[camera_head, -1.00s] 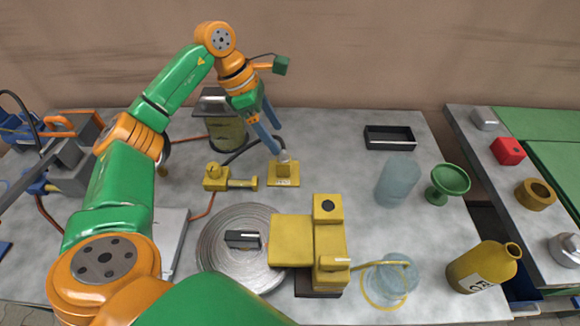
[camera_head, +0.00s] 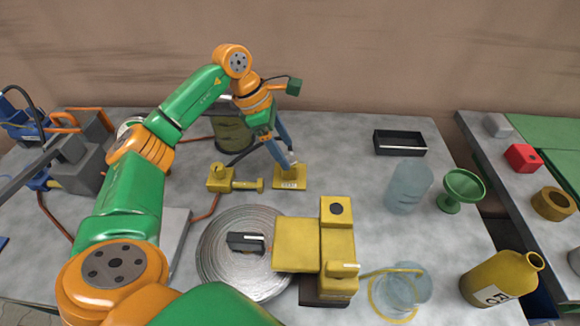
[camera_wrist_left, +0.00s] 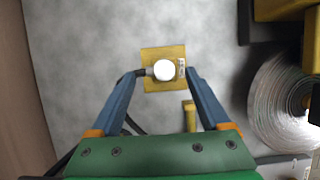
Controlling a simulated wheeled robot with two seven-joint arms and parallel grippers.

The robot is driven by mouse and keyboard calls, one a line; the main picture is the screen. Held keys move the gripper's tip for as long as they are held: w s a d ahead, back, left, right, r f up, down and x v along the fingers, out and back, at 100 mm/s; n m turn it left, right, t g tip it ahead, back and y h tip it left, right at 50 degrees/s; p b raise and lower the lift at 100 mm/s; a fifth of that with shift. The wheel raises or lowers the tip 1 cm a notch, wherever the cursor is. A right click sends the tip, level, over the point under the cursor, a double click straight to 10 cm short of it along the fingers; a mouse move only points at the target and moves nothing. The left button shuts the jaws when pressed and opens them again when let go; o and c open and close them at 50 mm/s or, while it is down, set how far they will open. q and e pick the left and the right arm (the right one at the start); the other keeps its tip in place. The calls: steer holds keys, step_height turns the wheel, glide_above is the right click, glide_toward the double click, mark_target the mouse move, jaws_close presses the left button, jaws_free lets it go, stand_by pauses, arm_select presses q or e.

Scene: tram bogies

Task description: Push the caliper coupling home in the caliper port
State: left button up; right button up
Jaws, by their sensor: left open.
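The caliper port is a yellow block on a square yellow plate (camera_head: 290,183) with a small label, standing on the grey bench. It also shows in the left wrist view (camera_wrist_left: 150,53). The caliper coupling (camera_wrist_left: 165,70) is a pale round piece at the plate's middle, with a dark cable leaving it to the left. How deep it sits cannot be told. My left gripper (camera_wrist_left: 166,74) is open, its blue fingers on either side of the coupling with gaps showing. In the head view, the left gripper (camera_head: 289,164) is low over the port and largely hides the coupling.
A yellow valve-like fitting (camera_head: 234,180) lies just left of the port. A ribbed grey disc (camera_head: 217,260) and a yellow block assembly (camera_head: 305,245) stand in front. A black tray (camera_head: 400,142), clear jar (camera_head: 408,187) and green cup (camera_head: 461,188) are right. Bench between port and tray is clear.

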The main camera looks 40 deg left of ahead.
arm_select(q)
steer(key=x, duration=0.5)
steer(key=shift+s+f, duration=0.2)
steer(key=shift+s, duration=0.15)
jaws_close()
